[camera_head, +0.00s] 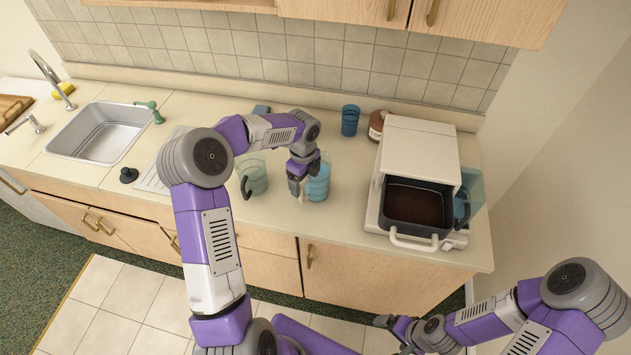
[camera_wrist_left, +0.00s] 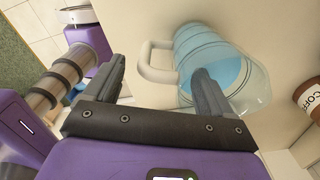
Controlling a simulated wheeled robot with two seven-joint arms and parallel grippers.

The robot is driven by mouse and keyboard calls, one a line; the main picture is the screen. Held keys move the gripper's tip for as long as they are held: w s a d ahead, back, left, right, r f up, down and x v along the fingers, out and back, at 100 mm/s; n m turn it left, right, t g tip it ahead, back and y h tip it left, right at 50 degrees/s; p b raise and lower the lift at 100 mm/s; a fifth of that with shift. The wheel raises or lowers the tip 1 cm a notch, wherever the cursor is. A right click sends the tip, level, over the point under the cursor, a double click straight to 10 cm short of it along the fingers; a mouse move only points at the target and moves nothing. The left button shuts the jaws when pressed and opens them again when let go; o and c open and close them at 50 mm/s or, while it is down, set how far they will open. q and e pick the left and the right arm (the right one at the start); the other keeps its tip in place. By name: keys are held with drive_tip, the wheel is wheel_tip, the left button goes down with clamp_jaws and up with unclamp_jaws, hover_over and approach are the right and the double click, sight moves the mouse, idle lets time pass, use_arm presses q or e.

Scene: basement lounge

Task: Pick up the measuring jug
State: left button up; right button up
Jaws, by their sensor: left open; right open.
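The measuring jug (camera_head: 319,184) is clear with blue contents and stands on the counter. My left gripper (camera_head: 299,186) is at its left side in the head view, partly covering it. In the left wrist view the jug (camera_wrist_left: 215,58) has a pale handle (camera_wrist_left: 156,64) that shows between the two spread fingers of my left gripper (camera_wrist_left: 158,85). One finger overlaps the jug's body; I cannot tell whether they touch. My left gripper is open and holds nothing. My right gripper (camera_head: 390,327) is open and empty, low in front of the counter.
A greenish jug with a dark handle (camera_head: 253,178) stands left of my left gripper. A blue cup (camera_head: 350,120) and a brown coffee jar (camera_head: 377,126) stand behind. A white appliance with an open drawer (camera_head: 418,148) is at right. The sink (camera_head: 97,132) is far left.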

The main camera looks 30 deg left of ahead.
sight(316, 189)
use_arm(q)
drive_tip(key=shift+f, duration=1.45)
drive_tip(key=shift+r, duration=0.1)
clamp_jaws()
